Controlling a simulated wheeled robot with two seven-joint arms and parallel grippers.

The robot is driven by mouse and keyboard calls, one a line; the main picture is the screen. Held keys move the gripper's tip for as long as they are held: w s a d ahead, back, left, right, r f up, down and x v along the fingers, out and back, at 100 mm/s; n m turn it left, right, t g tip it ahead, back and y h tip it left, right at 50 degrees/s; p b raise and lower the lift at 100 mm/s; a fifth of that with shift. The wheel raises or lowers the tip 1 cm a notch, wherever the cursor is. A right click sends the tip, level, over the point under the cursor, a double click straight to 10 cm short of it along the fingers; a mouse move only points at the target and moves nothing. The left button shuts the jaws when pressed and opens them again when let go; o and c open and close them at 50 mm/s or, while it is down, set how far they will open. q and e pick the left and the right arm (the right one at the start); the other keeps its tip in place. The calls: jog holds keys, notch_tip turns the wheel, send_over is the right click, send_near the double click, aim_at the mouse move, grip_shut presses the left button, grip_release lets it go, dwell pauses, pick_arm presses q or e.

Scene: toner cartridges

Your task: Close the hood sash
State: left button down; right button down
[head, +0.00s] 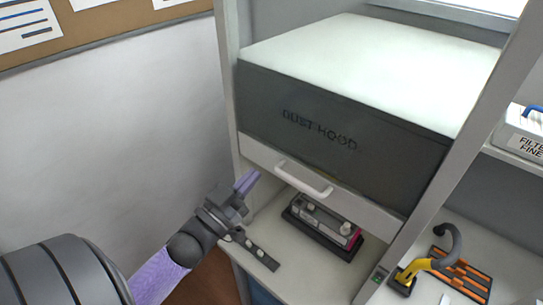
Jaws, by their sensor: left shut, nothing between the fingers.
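The dust hood (345,120) is a grey box with a white top, set in a light frame. Its pale sash (370,204) with a white bar handle (303,179) hangs at the hood's lower front. An open gap shows below the sash. A dark toner cartridge (322,229) on a black base sits on the surface under it. My left gripper (246,183) is shut and empty, just left of the handle and apart from it, near the frame's left post. My right gripper is not in view.
A dark strip with buttons (249,249) lies on the counter's left front. At right are a yellow and grey hose tool (428,262), an orange slotted rack (462,272) and a filter box (526,130) on a shelf. A white wall stands at left.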

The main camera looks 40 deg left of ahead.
aim_at(287, 152)
pick_arm(q)
jog(key=p+x, duration=0.1)
jog(key=x, duration=0.7)
jog(key=shift+p, duration=0.3)
jog(key=f, duration=0.3)
jog(key=shift+s+f+b, duration=0.2)
jog(key=shift+s+b, duration=0.05)
jog(key=shift+b, duration=0.1)
jog(key=shift+f, duration=0.55)
jog(key=shift+s, duration=0.1)
notch_tip(287, 152, down, 27)
jog(key=b, duration=2.3)
jog(key=shift+b, duration=0.3)
jog(key=shift+r, duration=0.1)
